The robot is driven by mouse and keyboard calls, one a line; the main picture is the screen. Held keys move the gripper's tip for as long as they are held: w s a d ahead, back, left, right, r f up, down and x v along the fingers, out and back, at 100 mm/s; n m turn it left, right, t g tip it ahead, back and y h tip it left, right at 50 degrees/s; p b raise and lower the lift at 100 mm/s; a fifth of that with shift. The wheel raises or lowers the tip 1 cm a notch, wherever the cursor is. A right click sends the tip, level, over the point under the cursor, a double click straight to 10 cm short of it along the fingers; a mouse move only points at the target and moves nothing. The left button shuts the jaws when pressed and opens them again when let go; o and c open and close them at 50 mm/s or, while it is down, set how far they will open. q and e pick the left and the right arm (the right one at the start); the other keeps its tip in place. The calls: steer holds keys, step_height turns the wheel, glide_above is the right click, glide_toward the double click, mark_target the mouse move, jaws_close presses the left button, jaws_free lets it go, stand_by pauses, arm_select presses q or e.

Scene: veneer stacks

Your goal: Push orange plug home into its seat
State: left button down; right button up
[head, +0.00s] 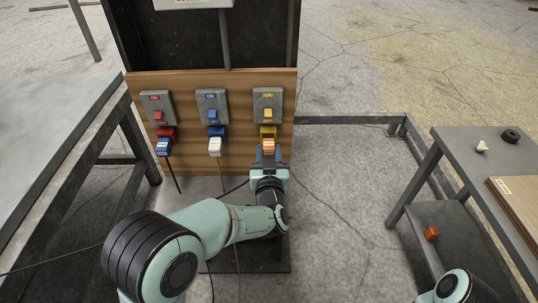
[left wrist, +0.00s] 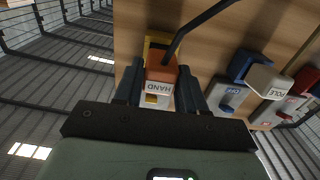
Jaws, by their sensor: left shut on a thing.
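The orange plug (head: 268,147) is at the yellow socket (head: 268,131) on the right of the wooden panel. My left gripper (head: 269,159) is shut on it from the front and below. In the left wrist view the orange plug (left wrist: 161,70), with a label reading HAND, sits between the two dark fingers of my left gripper (left wrist: 159,92). The yellow socket (left wrist: 153,43) shows just behind the plug, and a dark cable crosses in front. How deep the plug sits cannot be told. My right gripper is out of view.
A blue plug (head: 163,147) is at the red socket and a white plug (head: 215,147) at the blue socket. Switch boxes are above them. Cables hang below. A grey bench (head: 45,135) stands left, a table (head: 460,145) right, with an orange block (head: 432,233) on its lower shelf.

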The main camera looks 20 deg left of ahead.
arm_select(q)
steer(key=shift+w+a, duration=0.2)
steer(key=shift+w, duration=0.5)
steer(key=c, duration=0.6)
jaws_free()
steer(key=shift+o, duration=0.2)
steer(key=shift+s, duration=0.1)
steer(key=b+v, duration=0.2)
steer(key=v, duration=1.1)
steer(key=shift+s, duration=0.15)
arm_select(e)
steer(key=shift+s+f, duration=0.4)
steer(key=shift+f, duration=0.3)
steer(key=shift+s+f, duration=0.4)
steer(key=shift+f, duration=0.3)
arm_select(q)
steer(key=shift+d, duration=0.1)
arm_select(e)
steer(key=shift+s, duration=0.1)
